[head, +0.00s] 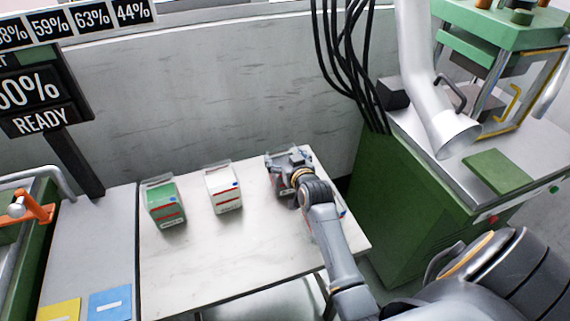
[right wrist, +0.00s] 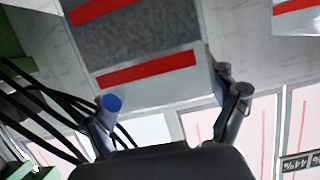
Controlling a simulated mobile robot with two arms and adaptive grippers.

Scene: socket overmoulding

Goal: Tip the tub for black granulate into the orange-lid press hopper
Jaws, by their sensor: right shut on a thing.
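My right gripper (head: 288,162) is over the rightmost tub (head: 284,191) of three on the pale table, with its fingers at the tub. It hides most of that tub in the head view. In the right wrist view, the tub (right wrist: 150,45) fills the space between the two fingers of my right gripper (right wrist: 166,97). Dark grey granulate shows in it between red stripes, and a blue dot is near the left finger. I cannot tell whether the tub is lifted. An orange part (head: 38,208) shows on a green frame at the left edge; I cannot tell if it is the hopper lid.
A green-filled tub (head: 165,205) and a white-filled tub (head: 224,190) stand to the left on the table (head: 210,255). A green machine cabinet (head: 405,205) stands close on the right, with black cables behind. A sign on a post (head: 75,160) stands left. The table front is clear.

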